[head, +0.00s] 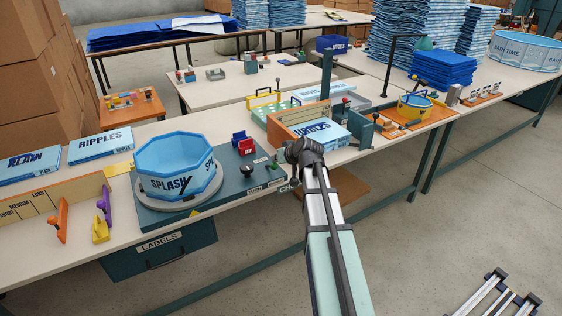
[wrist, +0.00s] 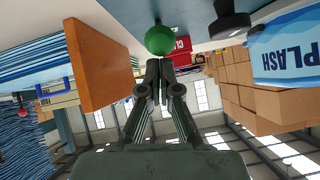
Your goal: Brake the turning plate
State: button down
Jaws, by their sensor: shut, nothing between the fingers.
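The turning plate (head: 205,204) is a grey round disc on a dark teal board (head: 240,195), left of centre in the head view. A blue eight-sided pool marked SPLASH (head: 170,188) stands on it, and its side also shows in the wrist view (wrist: 288,50). A black knob (head: 249,171) stands on the board to the right of the plate; a black round part also shows in the wrist view (wrist: 231,22). A green ball (wrist: 159,40) is just beyond my fingertips in the wrist view; I cannot tell whether they touch. My gripper (head: 293,155) is shut and empty, at the board's right end.
Red and blue holders (head: 243,143) stand at the board's back. An orange-sided fixture (head: 297,130) and a WAVES box (head: 322,134) are close behind my gripper. Cartons (head: 40,70) fill the back left.

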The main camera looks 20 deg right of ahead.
jog(key=shift+s+f+b, duration=0.4)
jog(key=shift+f+b, duration=0.05)
jog(key=shift+b, duration=0.05)
jog(key=shift+s+f, duration=0.1)
dwell(0.3)
jog(key=r, duration=0.1)
jog(key=w+r+p, duration=0.1)
jog(key=r, duration=0.1)
jog(key=r+p, duration=0.1)
jog(key=r, duration=0.1)
jog(key=shift+w+d, duration=0.3)
jog(key=shift+w, duration=0.05)
jog(key=s+f+v, duration=0.1)
jog(key=v, duration=0.8)
jog(key=shift+s+b, duration=0.2)
jog(key=shift+b, duration=0.1)
jog(key=shift+d+r, duration=0.1)
